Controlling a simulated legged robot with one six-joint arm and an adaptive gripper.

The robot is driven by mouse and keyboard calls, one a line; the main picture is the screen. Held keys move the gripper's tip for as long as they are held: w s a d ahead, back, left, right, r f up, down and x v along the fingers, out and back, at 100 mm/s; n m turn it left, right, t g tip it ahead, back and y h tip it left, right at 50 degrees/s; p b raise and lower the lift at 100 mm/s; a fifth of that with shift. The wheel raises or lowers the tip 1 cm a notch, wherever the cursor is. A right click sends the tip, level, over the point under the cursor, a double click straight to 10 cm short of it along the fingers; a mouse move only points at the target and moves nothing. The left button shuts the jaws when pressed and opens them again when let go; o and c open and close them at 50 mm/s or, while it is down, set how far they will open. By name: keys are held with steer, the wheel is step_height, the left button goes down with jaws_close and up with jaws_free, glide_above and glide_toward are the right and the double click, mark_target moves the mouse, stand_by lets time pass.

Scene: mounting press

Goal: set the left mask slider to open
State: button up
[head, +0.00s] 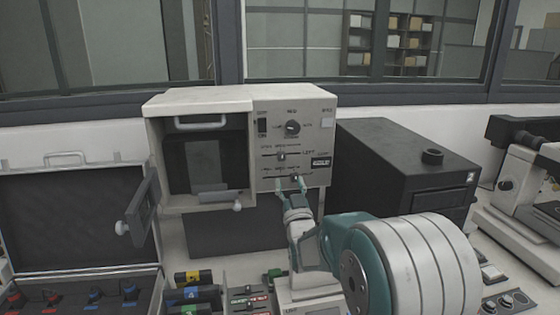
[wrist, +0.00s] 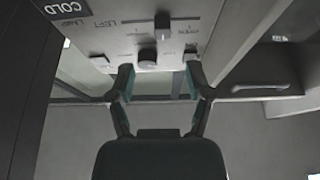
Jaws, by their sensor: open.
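The left mask slider (head: 281,156) is a small knob on the upper of two horizontal tracks on the press's white panel, with the label LEFT at its right. It sits near mid-track. In the wrist view, which shows the panel upside down, it is the farther knob (wrist: 162,24), with OPEN lettering to its right. My gripper (head: 291,184) is open at the panel's lower edge, fingertips (wrist: 158,74) either side of the lower knob's position. Contact is unclear.
A rotary knob (head: 292,127) sits above the sliders. The press chamber (head: 207,160) is open, its door (head: 138,208) swung left. A black box unit (head: 405,170) stands close on the right, and an open case (head: 75,220) on the left.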

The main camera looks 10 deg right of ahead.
mark_target(282, 159)
steer(key=x, duration=0.8)
steer(key=shift+a, duration=0.3)
steer(key=shift+w+d+r, duration=0.15)
steer(key=shift+w+r, duration=0.05)
steer(key=shift+w, duration=0.2)
jaws_close()
